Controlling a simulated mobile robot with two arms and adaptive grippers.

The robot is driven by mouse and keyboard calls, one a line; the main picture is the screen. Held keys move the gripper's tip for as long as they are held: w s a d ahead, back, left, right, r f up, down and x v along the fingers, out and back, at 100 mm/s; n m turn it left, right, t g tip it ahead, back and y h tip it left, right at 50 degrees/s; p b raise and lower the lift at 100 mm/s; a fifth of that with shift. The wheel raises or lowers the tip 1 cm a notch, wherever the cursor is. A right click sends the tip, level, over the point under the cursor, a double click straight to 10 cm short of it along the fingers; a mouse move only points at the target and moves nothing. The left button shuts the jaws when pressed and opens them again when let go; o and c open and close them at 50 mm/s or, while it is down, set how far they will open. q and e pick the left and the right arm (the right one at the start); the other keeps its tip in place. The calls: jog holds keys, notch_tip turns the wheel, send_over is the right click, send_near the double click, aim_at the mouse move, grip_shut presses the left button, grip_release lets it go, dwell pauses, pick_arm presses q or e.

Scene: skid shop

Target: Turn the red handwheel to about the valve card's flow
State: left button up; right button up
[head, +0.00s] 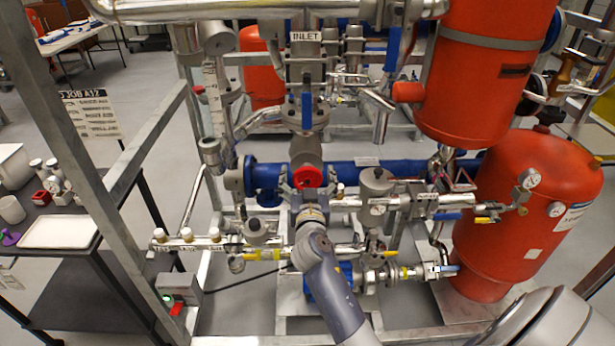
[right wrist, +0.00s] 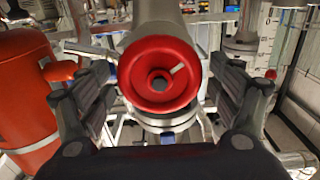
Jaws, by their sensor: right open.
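The red handwheel (head: 307,170) faces me in the middle of the skid, at the end of a grey valve body below the INLET pipe. In the right wrist view the handwheel (right wrist: 137,76) fills the upper middle, with a white mark on its face pointing to the upper right. My right gripper (head: 308,186) is at the handwheel. Its fingers stand open on either side of the rim, with gaps visible in the right wrist view (right wrist: 161,88). My left gripper is not in view. A job board (head: 92,113) hangs at left; its small print is unreadable.
A blue pipe (head: 390,173) runs behind the handwheel. Valves and a lower manifold (head: 190,243) sit close below. Red tanks (head: 535,200) stand at right. A grey frame post (head: 60,130) and a black side table (head: 60,262) are at left.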

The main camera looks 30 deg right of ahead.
jog(key=shift+r, duration=0.25)
notch_tip(320, 180, up, 10)
jog(key=shift+f, duration=0.25)
dwell(0.4)
